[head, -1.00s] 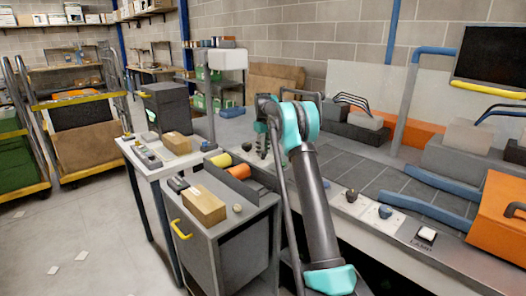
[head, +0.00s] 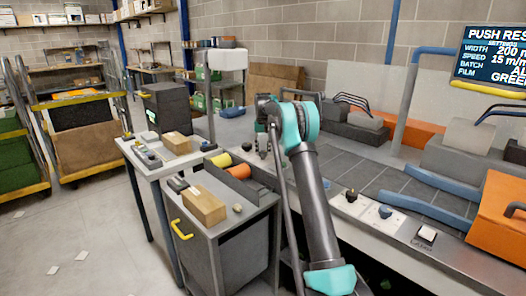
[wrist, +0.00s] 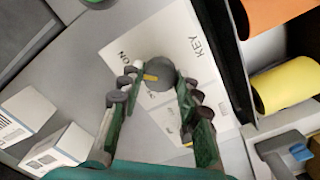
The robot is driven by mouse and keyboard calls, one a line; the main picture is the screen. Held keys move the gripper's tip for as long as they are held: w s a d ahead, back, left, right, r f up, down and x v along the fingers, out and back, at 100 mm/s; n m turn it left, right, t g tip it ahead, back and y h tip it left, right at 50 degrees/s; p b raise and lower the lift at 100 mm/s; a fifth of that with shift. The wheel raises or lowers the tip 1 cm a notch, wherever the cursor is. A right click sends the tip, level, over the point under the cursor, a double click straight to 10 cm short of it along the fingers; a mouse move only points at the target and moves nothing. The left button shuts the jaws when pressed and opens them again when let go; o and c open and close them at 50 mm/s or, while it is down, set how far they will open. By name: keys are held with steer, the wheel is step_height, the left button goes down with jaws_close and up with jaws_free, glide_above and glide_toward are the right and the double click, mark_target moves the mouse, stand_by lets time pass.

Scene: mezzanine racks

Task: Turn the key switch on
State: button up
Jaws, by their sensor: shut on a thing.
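In the wrist view a round dark grey key switch (wrist: 160,74) sits on a white plate (wrist: 185,50) lettered KEY and ON. A yellow pointer on the switch extends left, roughly toward the ON side. My gripper (wrist: 157,80) has its green fingers with dark pads on both sides of the switch and is shut on it. In the head view the switch cannot be made out, and my arm hides much of that area. A screen (head: 492,52) at the upper right is lit with white text, including PUSH RES, cut off by the picture edge.
An orange roll (wrist: 275,14) and a yellow roll (wrist: 288,84) lie in a dark tray to the right in the wrist view. White boxes (wrist: 60,150) stand at lower left. In the head view, a cardboard box (head: 203,206) sits on a grey cabinet (head: 235,222).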

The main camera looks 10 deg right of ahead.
mark_target(263, 152)
steer(key=shift+m, duration=0.4)
steer(key=o, duration=1.2)
steer(key=shift+c, duration=0.2)
step_height(263, 152, up, 12)
